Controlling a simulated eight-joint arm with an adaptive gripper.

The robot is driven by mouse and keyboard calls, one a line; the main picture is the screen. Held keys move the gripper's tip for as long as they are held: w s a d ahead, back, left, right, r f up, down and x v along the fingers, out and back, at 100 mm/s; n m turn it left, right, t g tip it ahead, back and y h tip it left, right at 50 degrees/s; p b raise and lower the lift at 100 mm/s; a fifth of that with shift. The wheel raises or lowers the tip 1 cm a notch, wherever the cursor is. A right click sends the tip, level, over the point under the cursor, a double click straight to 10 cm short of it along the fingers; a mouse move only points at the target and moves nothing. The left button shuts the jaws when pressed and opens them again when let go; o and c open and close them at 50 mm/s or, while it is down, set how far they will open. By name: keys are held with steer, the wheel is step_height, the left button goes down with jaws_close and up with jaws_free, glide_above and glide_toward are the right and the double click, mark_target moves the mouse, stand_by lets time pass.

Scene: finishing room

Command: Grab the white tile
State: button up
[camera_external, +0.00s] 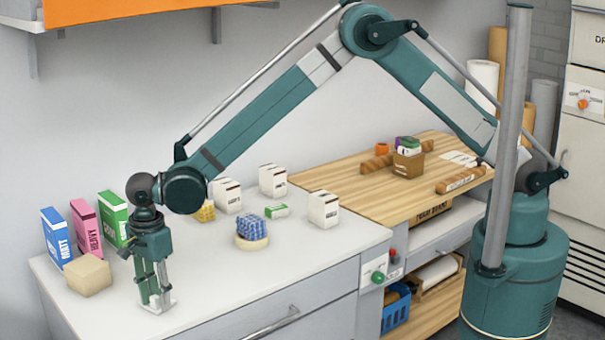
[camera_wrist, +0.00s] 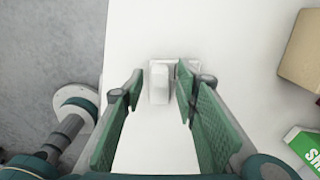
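The white tile (camera_external: 157,305) lies on the white counter near its front edge, directly below my gripper (camera_external: 154,296). In the wrist view the white tile (camera_wrist: 158,84) shows as a pale upright block between the fingertips of my gripper (camera_wrist: 160,82). A flat white part shows behind it, partly hidden by the right finger; I cannot tell whether it is one piece with the block. The fingers are apart, with a visible gap on the left of the block. The right finger is closer to it. In the external view the fingers hide part of the tile.
A tan box (camera_external: 88,275) stands left of my gripper, with blue (camera_external: 57,238), pink (camera_external: 86,229) and green (camera_external: 113,218) boxes behind it. A blue-patterned item on a round tan base (camera_external: 252,243) and several white cartons stand to the right. The counter between is clear.

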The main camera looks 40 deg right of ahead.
stand_by(0.4)
jaws_close()
steer(key=shift+r, duration=0.15)
step_height(320, 180, up, 10)
steer(key=shift+f+p, duration=0.15)
steer(key=shift+p, duration=0.15)
stand_by(0.4)
stand_by(0.5)
